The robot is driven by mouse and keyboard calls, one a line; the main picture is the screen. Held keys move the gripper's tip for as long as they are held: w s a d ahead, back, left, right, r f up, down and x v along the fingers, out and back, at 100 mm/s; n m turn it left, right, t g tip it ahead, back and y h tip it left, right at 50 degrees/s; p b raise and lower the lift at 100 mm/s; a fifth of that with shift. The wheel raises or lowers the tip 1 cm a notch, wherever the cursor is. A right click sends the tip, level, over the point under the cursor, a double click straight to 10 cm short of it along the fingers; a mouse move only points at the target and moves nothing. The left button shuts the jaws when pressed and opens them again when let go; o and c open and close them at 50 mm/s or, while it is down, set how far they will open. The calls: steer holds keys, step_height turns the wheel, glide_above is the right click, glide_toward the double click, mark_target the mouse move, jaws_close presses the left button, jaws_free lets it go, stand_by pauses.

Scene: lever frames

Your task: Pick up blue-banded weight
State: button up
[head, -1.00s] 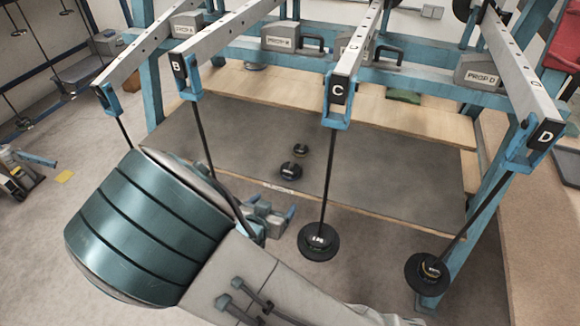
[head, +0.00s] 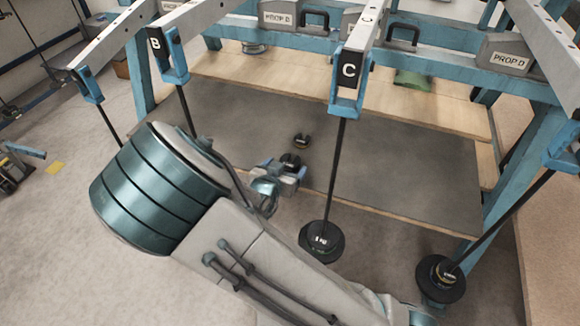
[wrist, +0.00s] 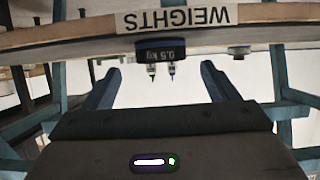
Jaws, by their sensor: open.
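Two small dark weights stand on the grey shelf mat: a nearer weight (head: 290,160) and a farther weight (head: 302,140). No blue band can be made out on either in the head view. In the wrist view, upside down, a dark bluish weight marked 0.5 kg (wrist: 168,51) sits at the shelf edge, beyond the fingertips and roughly between them. My gripper (head: 283,172) is at the shelf's front edge, close to the nearer weight and partly covering it. It also shows in the wrist view (wrist: 160,78), with its fingers apart and nothing between them.
A shelf edge labelled WEIGHTS (wrist: 180,17) crosses the wrist view. Lever C (head: 349,70) hangs a rod with a black weight (head: 321,241) right of my gripper. Another hanging weight (head: 440,278) is farther right. Lever B's rod (head: 187,110) passes behind my arm. The mat's right side is clear.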

mark_target(289, 164)
steer(key=b+x, duration=0.1)
steer(key=x, duration=0.1)
steer(key=b+x, duration=0.2)
steer(key=shift+w+f, duration=0.25)
steer(key=shift+f, duration=0.2)
steer(key=shift+w+d, duration=0.15)
steer(key=shift+w, duration=0.05)
steer(key=shift+r, duration=0.15)
steer(key=c, duration=1.2)
